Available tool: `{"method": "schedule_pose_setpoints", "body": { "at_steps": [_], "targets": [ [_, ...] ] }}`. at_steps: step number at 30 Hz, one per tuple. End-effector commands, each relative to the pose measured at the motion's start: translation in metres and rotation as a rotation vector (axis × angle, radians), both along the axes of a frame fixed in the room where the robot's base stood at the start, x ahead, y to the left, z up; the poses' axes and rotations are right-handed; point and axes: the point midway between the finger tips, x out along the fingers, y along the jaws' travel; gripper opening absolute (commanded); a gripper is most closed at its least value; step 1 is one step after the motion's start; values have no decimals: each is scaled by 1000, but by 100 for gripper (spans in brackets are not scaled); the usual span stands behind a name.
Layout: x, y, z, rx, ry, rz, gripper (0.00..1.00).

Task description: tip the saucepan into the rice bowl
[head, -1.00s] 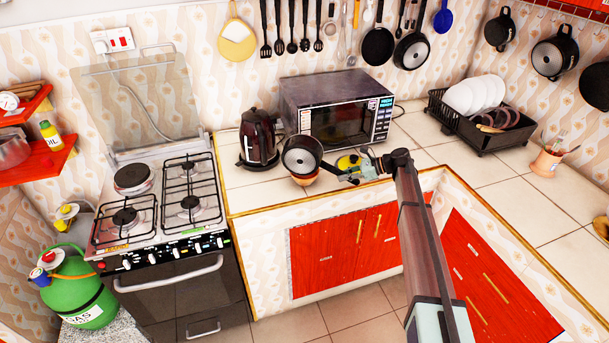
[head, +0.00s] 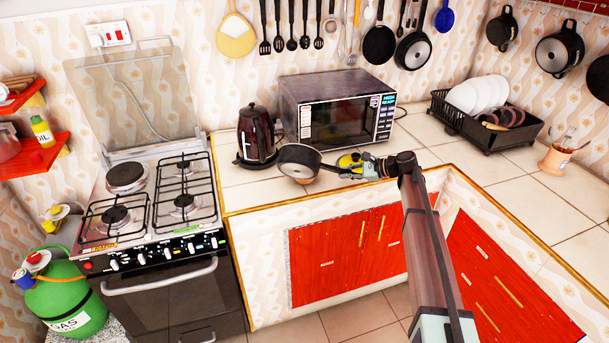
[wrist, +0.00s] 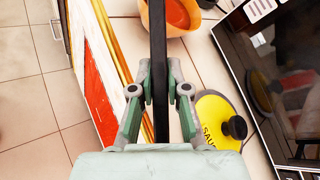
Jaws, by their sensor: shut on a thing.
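My gripper (head: 352,170) is shut on the black handle (wrist: 160,60) of the saucepan (head: 298,158), which it holds above the counter in front of the kettle and microwave. The saucepan is dark with a grey round face; I cannot clearly tell how far it is tilted. The rice bowl (head: 304,181) is orange and sits under the saucepan, mostly hidden by it in the head view. In the wrist view the bowl (wrist: 186,14) shows at the top, with orange-red inside, partly behind the handle. The bowl's contents cannot be made out.
A yellow round thing with a black knob (wrist: 217,119) lies beside my gripper. The kettle (head: 256,136) and microwave (head: 338,108) stand behind. The gas stove (head: 160,205) is to the left, and a dish rack (head: 484,120) to the right. Counter between is fairly clear.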

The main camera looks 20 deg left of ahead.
Motion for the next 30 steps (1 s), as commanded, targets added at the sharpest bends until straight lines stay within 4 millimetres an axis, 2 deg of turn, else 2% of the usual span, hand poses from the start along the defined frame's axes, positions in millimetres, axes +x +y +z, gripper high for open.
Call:
{"method": "schedule_pose_setpoints", "body": {
  "at_steps": [4, 12, 18, 30],
  "targets": [
    [0, 0, 11, 29, -128, -3, 0],
    [2, 1, 12, 61, -287, -3, 0],
    [-1, 0, 29, 89, -426, -4, 0],
    [-17, -3, 12, 122, -588, -6, 0]
  ]
}}
